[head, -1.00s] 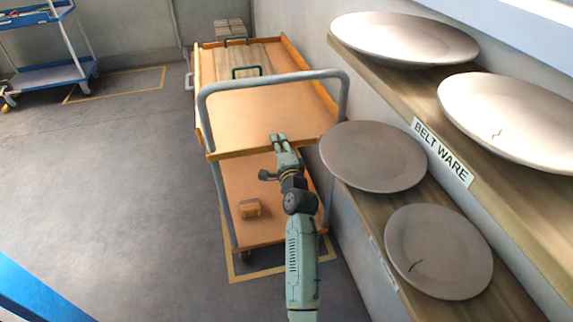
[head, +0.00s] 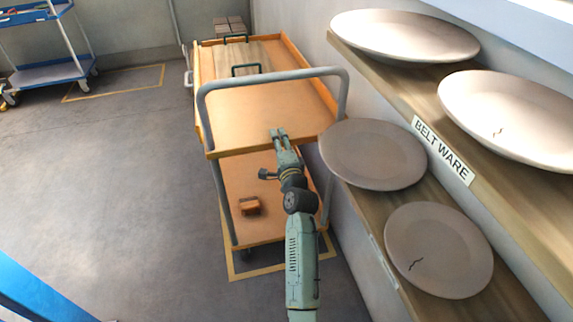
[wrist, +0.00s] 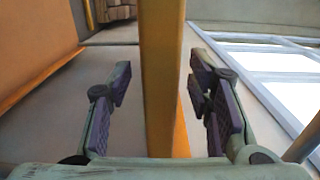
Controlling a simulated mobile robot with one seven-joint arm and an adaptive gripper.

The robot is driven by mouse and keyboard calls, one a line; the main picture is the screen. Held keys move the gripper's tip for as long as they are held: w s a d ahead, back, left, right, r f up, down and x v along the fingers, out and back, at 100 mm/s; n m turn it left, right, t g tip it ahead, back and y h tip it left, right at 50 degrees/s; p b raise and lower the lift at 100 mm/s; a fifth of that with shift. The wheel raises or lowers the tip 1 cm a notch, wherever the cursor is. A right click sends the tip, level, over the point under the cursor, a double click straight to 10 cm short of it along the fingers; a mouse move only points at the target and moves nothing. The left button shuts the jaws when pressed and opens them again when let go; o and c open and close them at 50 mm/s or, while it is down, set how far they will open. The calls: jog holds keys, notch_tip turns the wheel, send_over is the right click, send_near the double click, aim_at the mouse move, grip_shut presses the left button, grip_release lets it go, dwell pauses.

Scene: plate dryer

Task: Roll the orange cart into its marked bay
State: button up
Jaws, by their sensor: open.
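The orange cart (head: 262,112) stands by the right wall, with a grey tube handle (head: 272,76) at its near end. A yellow floor outline (head: 262,271) shows beside its lower left and near sides; the far part is hidden. My gripper (head: 279,132) is at the near rim of the upper tray. In the wrist view my open gripper (wrist: 160,100) has a finger on each side of an orange-yellow bar (wrist: 162,60), probably this rim. Gaps show between the bar and both fingers.
Shelves with several plates (head: 372,154) and a "BELT WARE" label (head: 443,150) crowd the right side. A small orange-brown block (head: 250,206) lies on the lower deck. A blue cart (head: 48,75) stands far left beside another yellow outline (head: 118,91).

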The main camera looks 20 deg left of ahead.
jog(key=v, duration=1.1)
jog(key=shift+s+d, duration=0.2)
jog(key=shift+d, duration=0.05)
